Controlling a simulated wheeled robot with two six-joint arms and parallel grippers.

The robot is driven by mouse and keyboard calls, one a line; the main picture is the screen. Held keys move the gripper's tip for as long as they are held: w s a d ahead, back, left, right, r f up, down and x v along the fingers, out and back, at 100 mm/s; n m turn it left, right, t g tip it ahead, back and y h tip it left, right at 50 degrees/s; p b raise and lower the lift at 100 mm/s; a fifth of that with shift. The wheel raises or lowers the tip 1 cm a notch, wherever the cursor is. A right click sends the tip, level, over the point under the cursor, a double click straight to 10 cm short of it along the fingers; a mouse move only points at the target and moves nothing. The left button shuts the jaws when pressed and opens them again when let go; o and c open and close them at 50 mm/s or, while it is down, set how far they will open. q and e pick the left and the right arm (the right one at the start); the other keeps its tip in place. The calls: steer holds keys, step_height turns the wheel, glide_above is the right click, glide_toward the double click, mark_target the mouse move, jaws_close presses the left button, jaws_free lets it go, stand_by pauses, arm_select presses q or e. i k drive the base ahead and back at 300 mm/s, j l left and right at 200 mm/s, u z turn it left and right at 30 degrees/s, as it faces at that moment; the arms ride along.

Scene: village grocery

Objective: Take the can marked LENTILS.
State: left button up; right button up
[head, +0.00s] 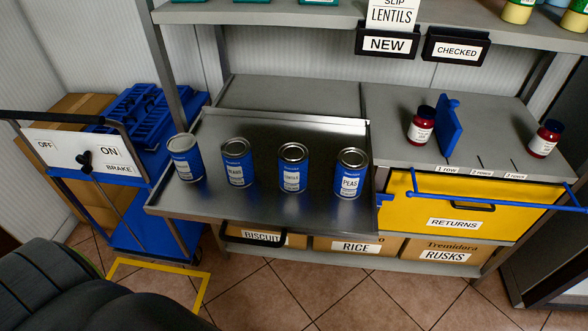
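Several blue cans stand upright in a row on a grey metal tray (250,208). The can third from the left (292,170) has a small white label that seems to read LENTILS, but the print is too small to be sure. To its right stands a can marked PEAS (351,174). To its left is a can whose label may read BEANS (237,165), and the leftmost can (186,159) has a label I cannot read. The cans stand apart from each other. Neither of my grippers is in view.
Red jars (421,126) and a blue divider (449,127) stand right, above a yellow RETURNS drawer (400,212). A blue trolley (148,205) stands left. The tray's back is clear.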

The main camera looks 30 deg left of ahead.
mark_target(293, 156)
steer(key=j+u, duration=0.15)
steer(key=u, duration=0.7)
